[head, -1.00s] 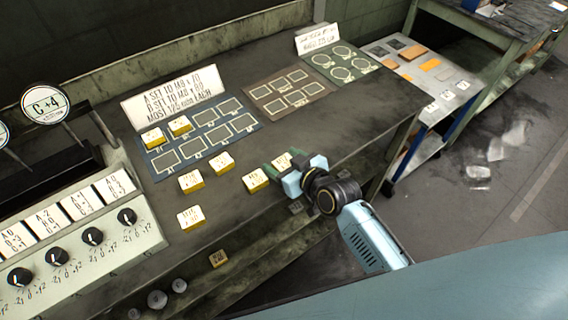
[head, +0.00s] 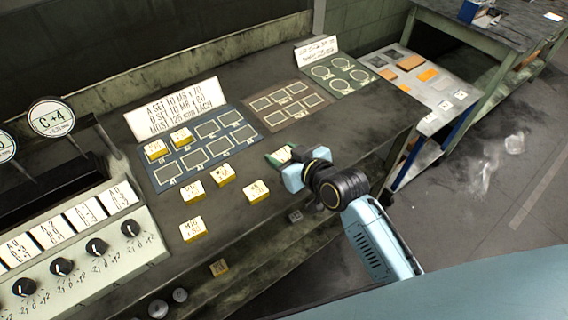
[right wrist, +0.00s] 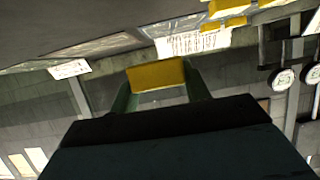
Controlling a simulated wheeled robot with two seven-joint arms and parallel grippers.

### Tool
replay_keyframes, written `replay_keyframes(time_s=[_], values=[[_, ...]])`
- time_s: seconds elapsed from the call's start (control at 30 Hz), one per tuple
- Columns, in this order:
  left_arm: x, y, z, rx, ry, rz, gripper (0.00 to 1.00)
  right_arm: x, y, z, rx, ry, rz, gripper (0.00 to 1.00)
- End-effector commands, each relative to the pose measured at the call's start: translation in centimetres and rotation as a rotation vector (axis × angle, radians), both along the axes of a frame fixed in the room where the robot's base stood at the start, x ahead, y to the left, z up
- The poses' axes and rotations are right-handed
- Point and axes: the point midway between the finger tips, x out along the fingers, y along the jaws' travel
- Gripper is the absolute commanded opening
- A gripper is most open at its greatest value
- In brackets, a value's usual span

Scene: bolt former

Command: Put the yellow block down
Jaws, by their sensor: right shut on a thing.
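My right gripper (head: 284,158) reaches in from the right over the front part of the bench in the head view. It is shut on a yellow block with a white labelled top (head: 284,154). In the right wrist view the yellow block (right wrist: 157,75) sits between the two green fingers. Whether its underside touches the bench cannot be told. My left gripper does not show. Several other yellow blocks stand on the bench, the nearest to the gripper being one (head: 256,191) just to its left.
A blue mat (head: 207,169) with outlined cells holds two yellow blocks at its left end. A brown mat (head: 268,117) and a green mat (head: 347,88) lie farther right. A dial panel (head: 84,255) fills the lower left.

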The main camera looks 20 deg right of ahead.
Motion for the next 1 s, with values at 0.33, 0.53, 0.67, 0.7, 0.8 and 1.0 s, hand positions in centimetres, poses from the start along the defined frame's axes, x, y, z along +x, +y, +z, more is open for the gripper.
replay_keyframes(time_s=[0.33,0.53,0.67,0.7,0.8,1.0], values=[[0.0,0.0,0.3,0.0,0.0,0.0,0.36,-0.2,-0.2,3.0,-0.003,-0.001,-0.011,0.24],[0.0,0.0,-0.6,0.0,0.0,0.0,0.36,-1.5,-2.1,5.6,-0.013,0.0,-0.116,0.24],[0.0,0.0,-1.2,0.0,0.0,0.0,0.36,-2.9,-4.4,7.7,-0.014,0.001,-0.23,0.24],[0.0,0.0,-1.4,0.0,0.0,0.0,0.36,-3.3,-5.0,8.3,-0.012,0.0,-0.263,0.24],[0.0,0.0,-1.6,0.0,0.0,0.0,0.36,-4.2,-6.4,9.4,-0.005,0.0,-0.331,0.24],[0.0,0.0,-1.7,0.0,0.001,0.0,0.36,-4.9,-7.5,10.2,0.002,0.001,-0.387,0.24]])
